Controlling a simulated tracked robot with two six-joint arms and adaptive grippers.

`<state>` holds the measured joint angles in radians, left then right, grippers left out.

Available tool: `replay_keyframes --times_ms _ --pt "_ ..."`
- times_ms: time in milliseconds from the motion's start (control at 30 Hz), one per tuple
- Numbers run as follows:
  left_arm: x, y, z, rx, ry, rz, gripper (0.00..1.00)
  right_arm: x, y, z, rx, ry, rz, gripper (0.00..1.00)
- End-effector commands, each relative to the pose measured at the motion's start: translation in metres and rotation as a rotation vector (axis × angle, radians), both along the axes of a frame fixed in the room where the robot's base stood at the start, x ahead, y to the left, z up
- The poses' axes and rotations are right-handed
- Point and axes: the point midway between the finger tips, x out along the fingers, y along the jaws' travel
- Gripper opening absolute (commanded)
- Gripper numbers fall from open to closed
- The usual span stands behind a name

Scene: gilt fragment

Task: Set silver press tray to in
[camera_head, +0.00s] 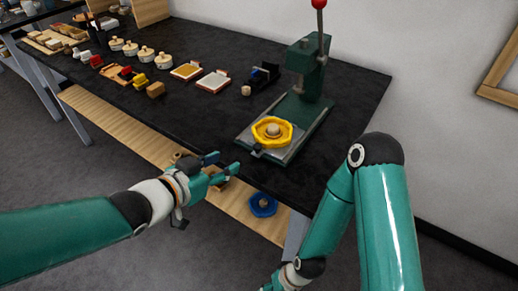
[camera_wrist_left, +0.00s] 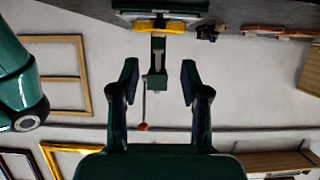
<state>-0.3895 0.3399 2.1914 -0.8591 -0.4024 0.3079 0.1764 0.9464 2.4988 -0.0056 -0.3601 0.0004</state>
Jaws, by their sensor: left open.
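A dark green press (camera_head: 308,75) with a red-knobbed lever stands near the back right of the black table. Its silver tray (camera_head: 247,138) is at the front end of the press base, clear of the column and near the table's front edge. A yellow octagonal ring (camera_head: 272,131) with a pale round centre sits on the tray. My left gripper (camera_head: 223,166) is open and empty, a little left of and nearer than the tray, at the table edge. In the left wrist view its open fingers (camera_wrist_left: 159,82) frame the press column, upside down. My right gripper is out of view.
A small black device (camera_head: 262,77) stands left of the press. Two framed plates (camera_head: 212,81), several white knobs (camera_head: 147,54) and coloured blocks lie farther left. A blue ring (camera_head: 262,205) lies on the wooden shelf (camera_head: 235,200) below. The front table strip left of the press is clear.

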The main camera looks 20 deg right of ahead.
Motion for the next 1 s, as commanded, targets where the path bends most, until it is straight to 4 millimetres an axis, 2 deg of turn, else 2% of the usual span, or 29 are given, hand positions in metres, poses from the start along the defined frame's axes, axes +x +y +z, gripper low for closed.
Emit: replay_keyframes --times_ms 100,500,700,1000 --pt "0.014 -0.02 -0.013 0.002 0.002 -0.002 0.46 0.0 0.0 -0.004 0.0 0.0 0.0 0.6" --pt "0.061 -0.079 -0.043 0.003 0.003 0.0 0.46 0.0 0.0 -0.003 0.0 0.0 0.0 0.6" --pt "0.074 -0.094 -0.05 0.001 0.002 0.0 0.46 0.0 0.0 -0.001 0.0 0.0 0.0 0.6" --pt "0.077 -0.098 -0.053 0.001 0.002 0.001 0.46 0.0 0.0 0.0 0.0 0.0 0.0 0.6"
